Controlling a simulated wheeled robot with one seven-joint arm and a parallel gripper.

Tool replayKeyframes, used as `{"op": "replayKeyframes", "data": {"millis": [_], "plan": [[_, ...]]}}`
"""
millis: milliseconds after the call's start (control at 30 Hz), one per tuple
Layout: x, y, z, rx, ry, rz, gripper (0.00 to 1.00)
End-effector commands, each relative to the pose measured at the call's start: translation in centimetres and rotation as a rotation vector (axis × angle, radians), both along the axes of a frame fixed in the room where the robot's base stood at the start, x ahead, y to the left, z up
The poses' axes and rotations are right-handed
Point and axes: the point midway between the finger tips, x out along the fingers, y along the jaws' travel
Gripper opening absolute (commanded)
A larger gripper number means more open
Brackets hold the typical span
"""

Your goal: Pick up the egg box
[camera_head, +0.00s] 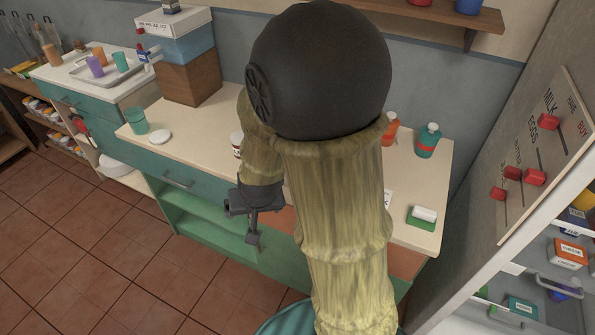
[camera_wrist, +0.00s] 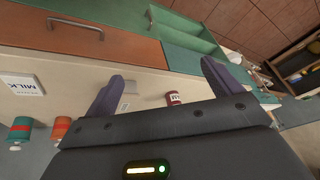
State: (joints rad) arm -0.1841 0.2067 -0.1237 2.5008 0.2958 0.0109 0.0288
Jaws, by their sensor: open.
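My gripper (camera_head: 250,222) hangs open and empty near the counter's front edge, above the green shelf. In the wrist view its two dark fingers (camera_wrist: 166,88) stand wide apart with nothing between them but the counter behind. I cannot make out which thing is the egg box. My arm hides part of the counter's middle.
A small labelled jar (camera_wrist: 173,99) stands on the counter (camera_head: 190,150). A green bottle (camera_head: 428,141) and an orange bottle (camera_head: 391,128) stand at the back right. A green-and-white block (camera_head: 423,216) lies at the right end. A shelved cabinet (camera_head: 540,270) is at far right.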

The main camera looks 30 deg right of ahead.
Motion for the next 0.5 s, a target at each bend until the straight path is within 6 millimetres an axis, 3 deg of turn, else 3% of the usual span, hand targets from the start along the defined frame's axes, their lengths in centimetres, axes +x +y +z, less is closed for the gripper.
{"op": "replayKeyframes", "data": {"millis": [33,200,367,500], "plan": [[1.7,0.2,-3.0,-0.008,-0.037,-0.060,0.91],[6.5,-1.2,-8.3,-0.100,-0.217,-0.289,0.91],[9.2,-3.7,-11.6,-0.279,-0.426,-0.468,0.91],[10.0,-5.6,-12.5,-0.482,-0.646,-0.581,0.91]]}}
